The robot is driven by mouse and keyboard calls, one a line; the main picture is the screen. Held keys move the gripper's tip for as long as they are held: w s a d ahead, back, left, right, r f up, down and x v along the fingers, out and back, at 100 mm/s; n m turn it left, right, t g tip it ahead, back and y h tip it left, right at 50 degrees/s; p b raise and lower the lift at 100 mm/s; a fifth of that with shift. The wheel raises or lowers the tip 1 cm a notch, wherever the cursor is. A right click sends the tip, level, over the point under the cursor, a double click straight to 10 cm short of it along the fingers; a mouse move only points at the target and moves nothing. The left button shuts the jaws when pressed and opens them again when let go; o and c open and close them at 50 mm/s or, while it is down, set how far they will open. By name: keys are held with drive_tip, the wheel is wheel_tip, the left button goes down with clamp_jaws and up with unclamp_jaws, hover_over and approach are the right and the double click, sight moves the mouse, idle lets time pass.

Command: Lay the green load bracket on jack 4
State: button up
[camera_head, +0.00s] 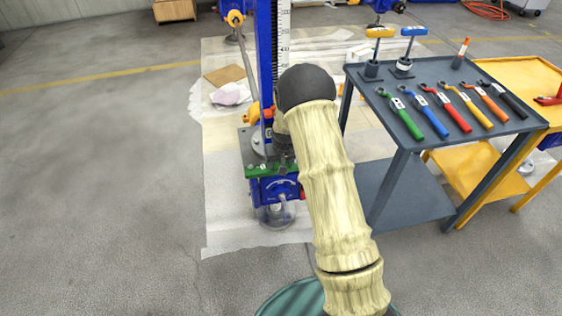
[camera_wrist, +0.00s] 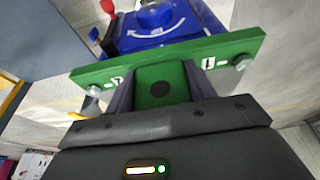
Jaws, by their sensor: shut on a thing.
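My gripper (camera_wrist: 158,88) is shut on the green load bracket (camera_wrist: 228,48); its fingers clamp the raised middle block of the bracket. The bracket is a long green bar with a bolt and white marking near each end. In the head view, the bracket (camera_head: 257,171) lies level at the front of a blue jack (camera_head: 268,190) with a curved-arrow label. The jack's blue body (camera_wrist: 150,38) is just beyond the bracket in the wrist view. I cannot tell whether they touch, or read the jack's number. My arm hides part of the jack and most of my gripper.
A tall blue column (camera_head: 264,60) with a white scale (camera_head: 284,30) rises behind the bracket. A grey tool cart (camera_head: 372,190) with several coloured wrenches stands close at right, a yellow cart (camera_head: 535,75) beyond it. The floor at left is clear.

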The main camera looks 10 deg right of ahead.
drive_tip(key=o, duration=1.3)
drive_tip(key=shift+c, duration=0.2)
drive_tip(key=shift+s+f, duration=0.1)
drive_tip(key=shift+f, duration=0.1)
drive_tip(key=p+v, duration=0.4)
drive_tip(key=v, duration=1.3)
drive_tip(key=shift+r, duration=0.25)
